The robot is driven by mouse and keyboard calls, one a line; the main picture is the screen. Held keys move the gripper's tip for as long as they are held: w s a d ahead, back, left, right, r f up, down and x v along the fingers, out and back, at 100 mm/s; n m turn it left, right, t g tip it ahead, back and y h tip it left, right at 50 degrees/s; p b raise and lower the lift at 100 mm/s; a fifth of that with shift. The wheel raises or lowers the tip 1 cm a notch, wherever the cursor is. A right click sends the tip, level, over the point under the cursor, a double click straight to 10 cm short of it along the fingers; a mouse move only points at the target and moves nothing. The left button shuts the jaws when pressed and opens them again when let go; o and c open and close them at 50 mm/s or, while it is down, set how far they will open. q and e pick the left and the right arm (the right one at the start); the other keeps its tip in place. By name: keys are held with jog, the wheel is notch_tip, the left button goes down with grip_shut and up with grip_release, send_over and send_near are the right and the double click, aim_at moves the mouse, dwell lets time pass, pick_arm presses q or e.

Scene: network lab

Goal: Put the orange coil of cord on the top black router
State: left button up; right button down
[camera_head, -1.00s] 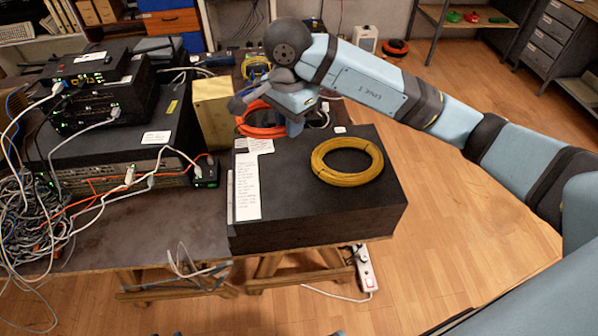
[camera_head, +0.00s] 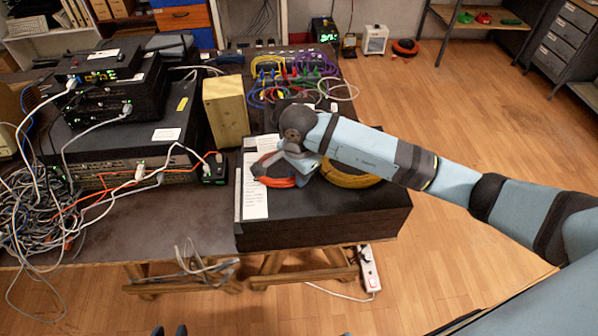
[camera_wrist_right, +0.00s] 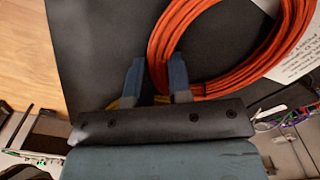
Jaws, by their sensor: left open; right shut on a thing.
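The orange coil of cord (camera_head: 272,180) is in my right gripper (camera_head: 303,172), over the left part of a large black box, beside a yellow coil. The wrist view shows the coil (camera_wrist_right: 163,38) as a round loop, with its near edge at the fingers of the right gripper (camera_wrist_right: 156,82), which is shut on it. I cannot tell whether the coil touches the box. The top black router (camera_head: 100,63) is the small box on top of the stack at left. Two dark fingertips of my left gripper (camera_head: 170,330) show at the bottom edge, apart and empty.
The large black box (camera_head: 330,218) carries white paper labels and the yellow coil (camera_head: 345,178), partly behind my arm. A tan box (camera_head: 226,112) stands between it and the router stack. White cables (camera_head: 45,125) hang at the stack's left. Coloured cables (camera_head: 300,75) lie behind.

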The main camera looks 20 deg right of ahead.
jog(key=shift+f, duration=0.15)
jog(key=c, duration=1)
grip_release()
jog(key=shift+c, duration=0.2)
jog(key=shift+r, duration=0.25)
notch_tip(320, 180, up, 12)
jog(key=b, duration=0.1)
